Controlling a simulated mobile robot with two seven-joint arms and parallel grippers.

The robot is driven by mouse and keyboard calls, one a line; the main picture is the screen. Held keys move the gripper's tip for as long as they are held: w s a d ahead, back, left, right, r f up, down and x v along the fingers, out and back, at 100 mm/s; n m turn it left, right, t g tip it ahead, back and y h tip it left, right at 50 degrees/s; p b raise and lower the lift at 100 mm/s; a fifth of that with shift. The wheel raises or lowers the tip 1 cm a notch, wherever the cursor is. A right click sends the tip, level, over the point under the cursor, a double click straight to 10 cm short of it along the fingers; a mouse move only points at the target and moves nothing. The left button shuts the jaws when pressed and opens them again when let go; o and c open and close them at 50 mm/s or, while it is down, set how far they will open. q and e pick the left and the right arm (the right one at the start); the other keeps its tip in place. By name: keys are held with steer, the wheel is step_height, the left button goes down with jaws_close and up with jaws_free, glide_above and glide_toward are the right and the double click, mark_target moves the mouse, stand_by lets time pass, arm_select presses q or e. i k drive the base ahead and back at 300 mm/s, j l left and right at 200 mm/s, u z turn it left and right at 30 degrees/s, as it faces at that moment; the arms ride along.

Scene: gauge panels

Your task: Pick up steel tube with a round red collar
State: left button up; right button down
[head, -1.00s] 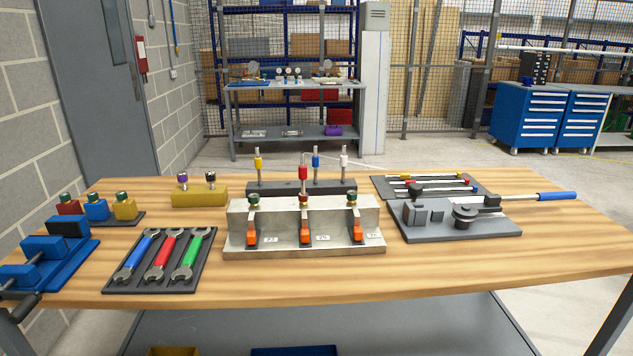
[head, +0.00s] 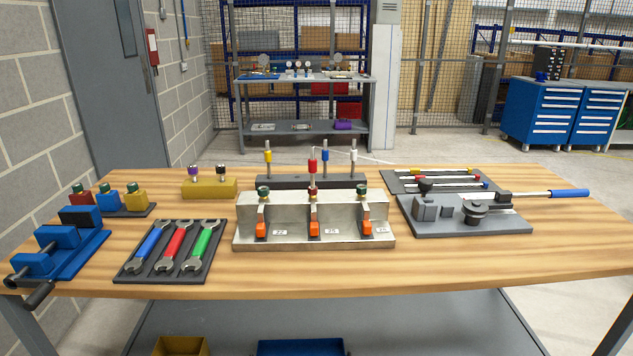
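A dark tray (head: 400,187) at the back right of the wooden table holds several thin steel tubes lying side by side. The middle steel tube (head: 445,179) has a small red collar (head: 476,178) near its right end; at this size I cannot tell its exact shape. The tubes beside it have yellow and blue collars. An upright piece with a red sleeve (head: 312,166) also stands at the dark rack behind the metal block; its lower part is hidden. Neither of my grippers is in view.
A grey bending tool (head: 470,226) with a blue-handled lever (head: 569,193) stands in front of the tray. The metal block (head: 300,236) with orange levers is mid-table. A wrench tray (head: 135,268) and blue vise (head: 60,260) are left. Bare wood lies at front right.

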mark_target(311, 161)
steer(key=i+l, duration=0.25)
steer(key=l, duration=0.15)
steer(key=i+l, duration=0.2)
steer(key=l, duration=0.2)
steer(key=i+l, duration=0.25)
steer(key=l+u, duration=0.1)
steer(key=u, duration=0.25)
steer(key=l+u, duration=0.1)
steer(key=u, duration=0.25)
steer(key=i+l+u, duration=0.1)
steer(key=u, duration=0.25)
